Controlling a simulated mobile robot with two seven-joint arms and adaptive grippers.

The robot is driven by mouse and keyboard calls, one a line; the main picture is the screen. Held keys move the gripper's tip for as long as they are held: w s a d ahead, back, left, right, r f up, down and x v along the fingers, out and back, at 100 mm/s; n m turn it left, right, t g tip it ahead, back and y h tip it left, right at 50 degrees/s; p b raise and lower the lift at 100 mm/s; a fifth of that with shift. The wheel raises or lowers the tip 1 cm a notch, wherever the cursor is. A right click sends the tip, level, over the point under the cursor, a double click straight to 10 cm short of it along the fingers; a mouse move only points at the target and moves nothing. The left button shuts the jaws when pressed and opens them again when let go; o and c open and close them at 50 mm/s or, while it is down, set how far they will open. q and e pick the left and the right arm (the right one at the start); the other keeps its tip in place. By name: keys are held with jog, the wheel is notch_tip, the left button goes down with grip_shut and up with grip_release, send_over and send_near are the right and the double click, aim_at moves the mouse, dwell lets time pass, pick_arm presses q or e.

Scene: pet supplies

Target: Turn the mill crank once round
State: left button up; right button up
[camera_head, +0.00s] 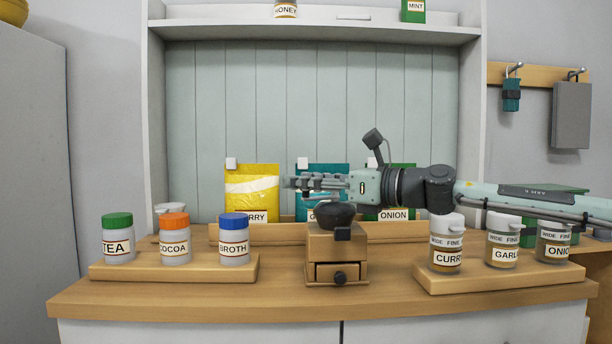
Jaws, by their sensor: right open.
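The mill (322,244) is a small wooden box with a drawer and dark knob in front and a dark hopper (334,215) on top. It stands at the middle of the counter. My right gripper (292,183) reaches in from the right, its fingers pointing left just above the hopper. The fingers look apart, with nothing seen between them. The crank is not clearly visible; the gripper may cover it. I cannot tell whether the gripper touches the mill. My left gripper is not in view.
A left wooden tray (125,272) holds TEA, COCOA and BROTH jars. A right tray (500,277) holds curry, garlic and onion jars close below my forearm. Behind the mill, a yellow packet (252,190) and others stand in a rack. The counter's front edge is clear.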

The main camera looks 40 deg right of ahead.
jog(key=shift+c, duration=0.2)
grip_shut()
dwell(0.4)
